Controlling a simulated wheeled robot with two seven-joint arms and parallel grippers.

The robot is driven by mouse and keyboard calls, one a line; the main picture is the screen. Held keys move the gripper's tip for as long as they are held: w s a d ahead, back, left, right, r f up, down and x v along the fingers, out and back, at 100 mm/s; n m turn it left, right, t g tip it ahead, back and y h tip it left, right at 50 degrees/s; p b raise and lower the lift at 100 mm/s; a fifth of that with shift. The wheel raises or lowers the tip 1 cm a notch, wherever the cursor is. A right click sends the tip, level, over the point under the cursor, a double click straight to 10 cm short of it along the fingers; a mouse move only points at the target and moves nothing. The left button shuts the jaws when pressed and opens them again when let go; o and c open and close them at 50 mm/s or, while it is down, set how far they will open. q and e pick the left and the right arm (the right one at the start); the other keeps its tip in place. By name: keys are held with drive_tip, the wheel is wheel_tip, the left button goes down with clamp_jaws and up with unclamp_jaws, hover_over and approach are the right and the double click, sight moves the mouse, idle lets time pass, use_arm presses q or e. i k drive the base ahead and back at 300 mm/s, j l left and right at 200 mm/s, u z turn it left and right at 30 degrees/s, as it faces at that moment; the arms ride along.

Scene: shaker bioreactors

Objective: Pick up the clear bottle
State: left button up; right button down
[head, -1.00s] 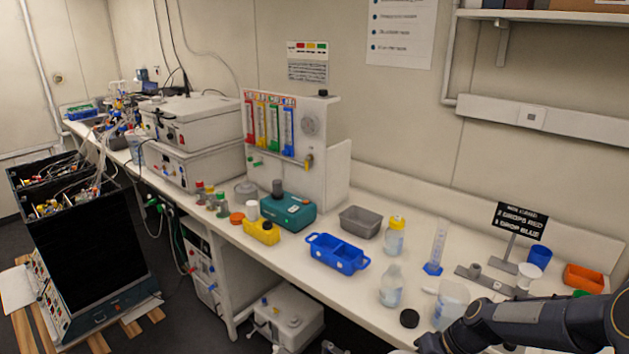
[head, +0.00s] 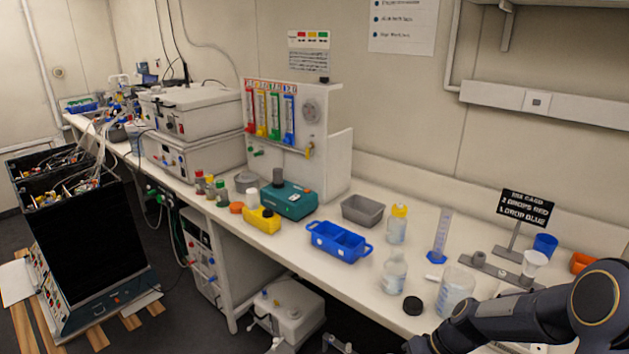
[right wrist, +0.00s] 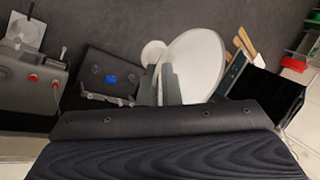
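The clear bottle (head: 394,272) stands upright and uncapped near the front edge of the bench in the head view. A black cap (head: 413,305) lies in front of it, to the right. Another clear bottle with a yellow cap (head: 397,225) stands behind it. My right arm enters from the lower right, its wrist end at the bottom edge, in front of the bottle and apart from it. In the right wrist view, grey fingers of my right gripper (right wrist: 158,86) point over the floor; nothing is seen held and their opening is unclear. My left gripper is out of view.
A beaker (head: 456,289) stands right of the bottle, with a graduated cylinder (head: 441,238) behind. A blue two-compartment tray (head: 338,243) is to the left and a grey bin (head: 363,210) behind. A small sign (head: 526,206) stands at the right. The bench front edge is close.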

sight(394, 276)
drive_tip(key=z, duration=0.85)
drive_tip(key=i+j+z, duration=0.1)
drive_tip(key=j, duration=0.25)
drive_tip(key=i+j+z, duration=0.15)
drive_tip(key=j, duration=0.15)
drive_tip(key=i+j+z, duration=0.1)
drive_tip(key=j, duration=0.25)
drive_tip(key=i+j+z, duration=0.15)
drive_tip(key=j, duration=0.25)
drive_tip(key=k+l, duration=0.05)
